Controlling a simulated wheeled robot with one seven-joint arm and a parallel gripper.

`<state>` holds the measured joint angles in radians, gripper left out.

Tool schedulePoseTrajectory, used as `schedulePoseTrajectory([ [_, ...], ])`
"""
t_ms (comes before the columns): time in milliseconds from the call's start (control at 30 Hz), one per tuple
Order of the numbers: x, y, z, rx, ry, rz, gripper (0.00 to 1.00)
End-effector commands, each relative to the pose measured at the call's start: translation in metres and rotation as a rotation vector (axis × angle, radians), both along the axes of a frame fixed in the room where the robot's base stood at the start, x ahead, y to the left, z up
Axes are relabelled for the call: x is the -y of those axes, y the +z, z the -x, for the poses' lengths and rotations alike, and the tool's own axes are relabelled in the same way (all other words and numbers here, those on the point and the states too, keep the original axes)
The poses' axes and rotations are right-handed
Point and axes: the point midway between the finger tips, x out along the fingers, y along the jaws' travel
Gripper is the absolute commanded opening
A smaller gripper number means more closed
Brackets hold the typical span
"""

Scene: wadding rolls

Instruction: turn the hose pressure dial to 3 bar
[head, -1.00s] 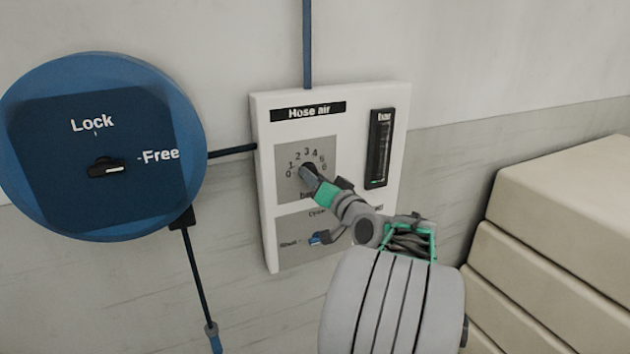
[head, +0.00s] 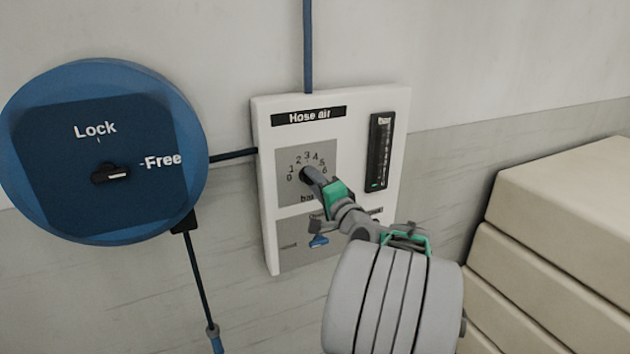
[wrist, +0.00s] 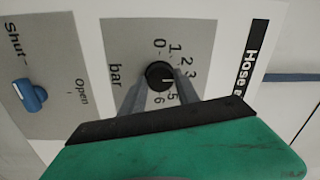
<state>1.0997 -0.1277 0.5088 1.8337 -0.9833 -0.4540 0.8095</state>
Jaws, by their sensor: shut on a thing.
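The dial is a small dark round knob (wrist: 160,75) with a pale pointer line, on a grey scale plate numbered 0 to 6 and marked bar. In the wrist view the line points to the right, roughly toward the 3 to 4 side; the exact reading is unclear because a finger covers part of the scale. My gripper (head: 309,175) is shut on the knob, with one finger on each side of it in the wrist view. The white Hose air panel (head: 360,98) carries the dial. Its bar gauge (head: 380,150) shows a short green mark near the bottom.
A blue valve handle (head: 318,241) sits below the dial, close under my gripper; it also shows in the wrist view (wrist: 30,95). A large blue reel (head: 45,90) with a Lock/Free switch is at left. Stacked cream blocks (head: 560,190) stand at right.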

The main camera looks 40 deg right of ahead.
Motion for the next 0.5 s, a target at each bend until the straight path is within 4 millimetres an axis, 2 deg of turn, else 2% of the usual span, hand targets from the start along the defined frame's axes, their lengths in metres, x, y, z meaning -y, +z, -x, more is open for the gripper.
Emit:
schedulePoseTrajectory([
  [500, -0.0003, 0.0004, -0.0002, 0.012, 0.001, -0.038, 0.0],
])
